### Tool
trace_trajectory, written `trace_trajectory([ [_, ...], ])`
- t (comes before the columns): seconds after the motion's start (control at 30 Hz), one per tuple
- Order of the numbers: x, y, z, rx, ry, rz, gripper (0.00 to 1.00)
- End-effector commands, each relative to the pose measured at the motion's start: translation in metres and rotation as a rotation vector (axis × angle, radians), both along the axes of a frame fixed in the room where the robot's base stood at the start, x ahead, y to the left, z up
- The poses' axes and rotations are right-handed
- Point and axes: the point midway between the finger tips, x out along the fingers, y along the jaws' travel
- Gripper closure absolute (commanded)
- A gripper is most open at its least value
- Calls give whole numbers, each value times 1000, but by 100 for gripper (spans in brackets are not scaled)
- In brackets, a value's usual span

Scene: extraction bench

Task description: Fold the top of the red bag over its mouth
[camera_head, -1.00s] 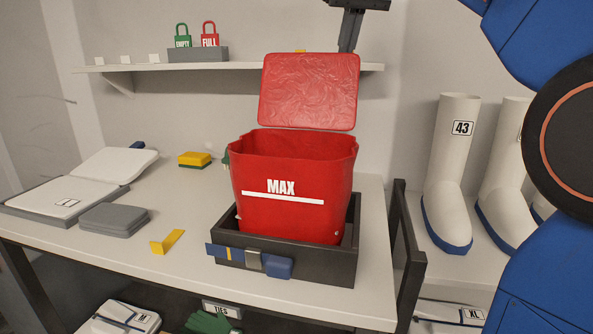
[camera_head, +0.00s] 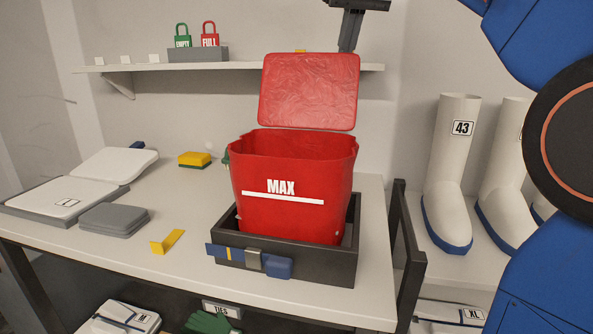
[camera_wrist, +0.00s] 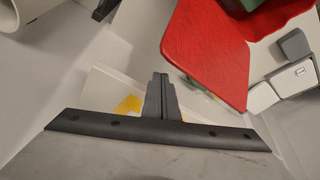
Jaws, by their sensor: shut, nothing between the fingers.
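The red bag (camera_head: 275,215) stands upright in a dark open-topped holder (camera_head: 290,262), with a white line marked MAX on its front. Its mouth is open. The top flap (camera_head: 310,92) stands up behind the mouth as a flat wrinkled panel, not over it. In the wrist view the flap (camera_wrist: 207,50) lies right of my fingers, apart from them. My gripper (camera_head: 347,48) is shut and empty, pointing down behind the flap's upper right corner near the shelf. Its fingers also show in the wrist view (camera_wrist: 160,80).
A wall shelf (camera_head: 130,66) behind holds EMPTY and FULL tags in a grey block (camera_head: 198,54). A blue strap (camera_head: 262,260) crosses the holder's front. Left are grey pads (camera_head: 113,220) and a yellow bracket (camera_head: 167,242). White boots (camera_head: 452,170) stand right.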

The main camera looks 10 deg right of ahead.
Motion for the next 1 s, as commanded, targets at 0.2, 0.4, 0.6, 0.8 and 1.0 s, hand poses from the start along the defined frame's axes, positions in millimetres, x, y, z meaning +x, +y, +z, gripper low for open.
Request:
trace_trajectory([
  [0.2,0,0,-12,0,0,0,100],
  [0.4,0,0,-26,0,1,0,100],
  [0.6,0,0,-36,0,0,0,100],
  [0.8,0,0,-39,0,0,0,100],
  [1.0,-1,0,-39,0,0,0,100],
])
